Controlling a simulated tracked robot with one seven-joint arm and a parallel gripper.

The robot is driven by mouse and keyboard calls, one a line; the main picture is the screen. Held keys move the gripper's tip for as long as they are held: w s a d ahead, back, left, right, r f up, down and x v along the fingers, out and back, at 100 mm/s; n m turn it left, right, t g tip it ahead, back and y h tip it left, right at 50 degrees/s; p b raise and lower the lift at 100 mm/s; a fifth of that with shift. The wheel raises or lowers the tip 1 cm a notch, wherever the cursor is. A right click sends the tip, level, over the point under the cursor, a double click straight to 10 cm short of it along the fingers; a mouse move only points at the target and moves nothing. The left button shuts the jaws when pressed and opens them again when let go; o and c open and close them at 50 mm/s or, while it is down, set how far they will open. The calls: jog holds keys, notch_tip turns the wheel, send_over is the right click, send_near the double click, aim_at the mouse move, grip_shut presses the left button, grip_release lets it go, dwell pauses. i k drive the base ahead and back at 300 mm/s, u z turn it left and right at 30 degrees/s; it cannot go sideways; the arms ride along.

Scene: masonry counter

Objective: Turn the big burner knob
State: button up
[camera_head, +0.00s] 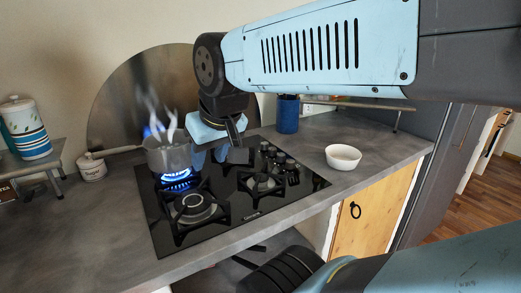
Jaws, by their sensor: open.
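The black glass gas hob (240,213) is set into the grey counter. A row of dark burner knobs (279,160) stands along its right side. They are small here, and I cannot tell which is the big burner knob. A large burner (194,207) is at the hob's front left, unlit. My gripper (233,140) is open and points down over the back of the hob, left of the knobs and apart from them.
A steaming metal pot (167,155) stands over a lit blue flame (176,180) at the back left, close to my gripper. A blue cup (287,115) stands behind the knobs. A white bowl (343,156) sits to their right. A canister (26,128) stands on a small shelf at left.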

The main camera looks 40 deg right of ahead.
aim_at(272, 151)
jog(key=z, duration=0.05)
jog(key=k, duration=1.15)
jog(key=z, duration=0.75)
jog(key=i, duration=1)
jog(key=u, duration=0.75)
jog(key=k, duration=0.3)
jog(key=z, duration=0.15)
